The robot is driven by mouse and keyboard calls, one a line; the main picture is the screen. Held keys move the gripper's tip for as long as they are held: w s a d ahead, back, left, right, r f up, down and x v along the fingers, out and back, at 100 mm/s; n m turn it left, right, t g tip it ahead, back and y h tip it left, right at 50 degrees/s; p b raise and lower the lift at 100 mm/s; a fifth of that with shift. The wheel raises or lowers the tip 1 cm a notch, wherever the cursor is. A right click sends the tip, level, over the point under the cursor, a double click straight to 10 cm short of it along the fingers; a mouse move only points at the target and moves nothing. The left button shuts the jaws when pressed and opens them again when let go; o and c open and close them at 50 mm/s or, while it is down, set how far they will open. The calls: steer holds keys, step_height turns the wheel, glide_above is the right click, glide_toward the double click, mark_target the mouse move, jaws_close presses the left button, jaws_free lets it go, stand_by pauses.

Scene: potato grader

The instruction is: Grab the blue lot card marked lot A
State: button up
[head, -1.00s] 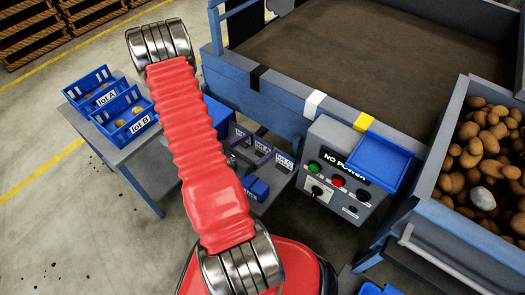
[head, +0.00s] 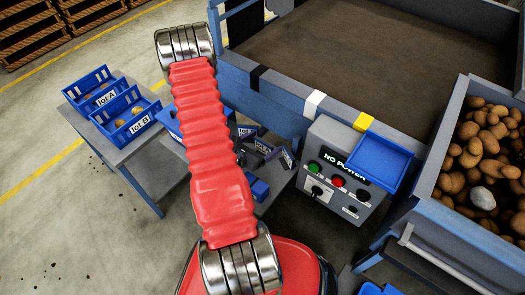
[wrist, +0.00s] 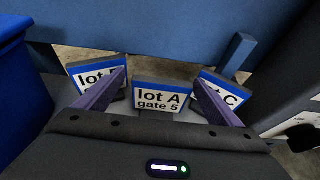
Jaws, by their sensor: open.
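The lot A card (wrist: 160,97), blue-edged with a white face reading "lot A gate 5", stands upright in the middle of the wrist view. The card starting "lot" with its last letter hidden (wrist: 90,80) stands to its left, and the lot C card (wrist: 233,97) to its right. My gripper (wrist: 160,77) is open. Its two purple fingers reach forward on either side of the lot A card, each overlapping part of a neighbouring card in the picture. I cannot tell whether they touch. In the head view my red arm partly hides the small cards (head: 287,158).
A blue wall or beam (wrist: 180,30) runs behind the cards. A blue bin (wrist: 12,80) stands close on the left, and a dark grey box (wrist: 292,60) on the right.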

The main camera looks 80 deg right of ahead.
steer(key=shift+c, duration=0.5)
steer(key=c, duration=1)
